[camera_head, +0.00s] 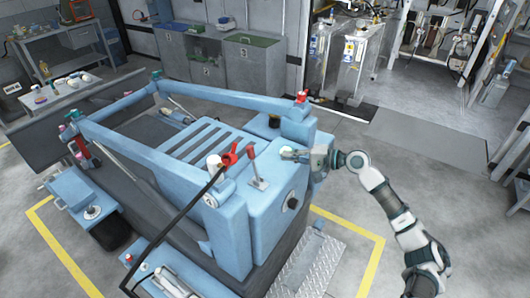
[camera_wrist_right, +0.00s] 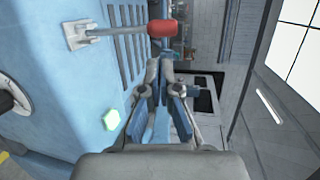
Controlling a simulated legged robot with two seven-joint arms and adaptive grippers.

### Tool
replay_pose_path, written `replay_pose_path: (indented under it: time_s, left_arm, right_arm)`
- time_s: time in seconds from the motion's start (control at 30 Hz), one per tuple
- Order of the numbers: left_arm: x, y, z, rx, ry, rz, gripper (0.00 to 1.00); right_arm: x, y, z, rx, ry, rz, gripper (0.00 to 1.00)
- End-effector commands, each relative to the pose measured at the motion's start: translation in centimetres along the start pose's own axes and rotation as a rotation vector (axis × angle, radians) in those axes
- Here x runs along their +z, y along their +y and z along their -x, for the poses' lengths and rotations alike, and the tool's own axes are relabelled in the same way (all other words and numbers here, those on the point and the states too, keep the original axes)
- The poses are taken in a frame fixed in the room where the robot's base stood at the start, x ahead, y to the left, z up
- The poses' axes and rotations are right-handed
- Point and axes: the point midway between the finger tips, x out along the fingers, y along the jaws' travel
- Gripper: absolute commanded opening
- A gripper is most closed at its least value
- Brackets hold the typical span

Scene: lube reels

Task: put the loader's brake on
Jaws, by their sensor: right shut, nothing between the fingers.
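The loader (camera_head: 280,207) is a large light-blue machine filling the middle of the head view. A lever with a red grip (camera_head: 251,153) rises from a small plate on its top; I take it for the brake. The lever also shows at the upper left of the right wrist view (camera_wrist_right: 162,28), with its red grip just beyond my fingertips. My right gripper (camera_head: 307,157) is at the loader's right top edge, to the right of the lever and apart from it. Its fingers (camera_wrist_right: 160,68) are shut and empty. My left gripper is out of view.
A pale green button (camera_wrist_right: 111,119) is on the loader beside my right fingers. A red fitting with a black hose (camera_head: 229,157) stands left of the lever. Open floor (camera_head: 420,150) lies to the right.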

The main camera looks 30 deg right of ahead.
Motion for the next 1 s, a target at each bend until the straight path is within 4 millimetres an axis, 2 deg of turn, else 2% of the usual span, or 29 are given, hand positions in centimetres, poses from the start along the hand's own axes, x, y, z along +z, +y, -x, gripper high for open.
replay_pose_path:
  time_s: [0.03, 0.2, 0.4, 0.6, 1.0]
  left_arm:
    - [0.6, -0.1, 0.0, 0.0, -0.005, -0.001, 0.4]
    - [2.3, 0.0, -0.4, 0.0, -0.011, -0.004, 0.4]
    - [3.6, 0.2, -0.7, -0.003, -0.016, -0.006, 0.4]
    - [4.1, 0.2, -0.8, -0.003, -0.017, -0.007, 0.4]
    - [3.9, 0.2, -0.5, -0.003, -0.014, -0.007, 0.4]
  right_arm:
    - [0.1, -0.5, -1.1, -0.005, -0.003, 0.0, 0.0]
    - [0.1, -0.4, -4.7, -0.004, -0.001, 0.002, 0.0]
    - [-0.3, 0.0, -7.3, -0.005, 0.0, -0.003, 0.0]
    - [-0.3, 0.2, -8.5, -0.003, 0.001, -0.002, 0.0]
    - [-0.1, -0.1, -8.8, 0.003, 0.001, -0.001, 0.0]
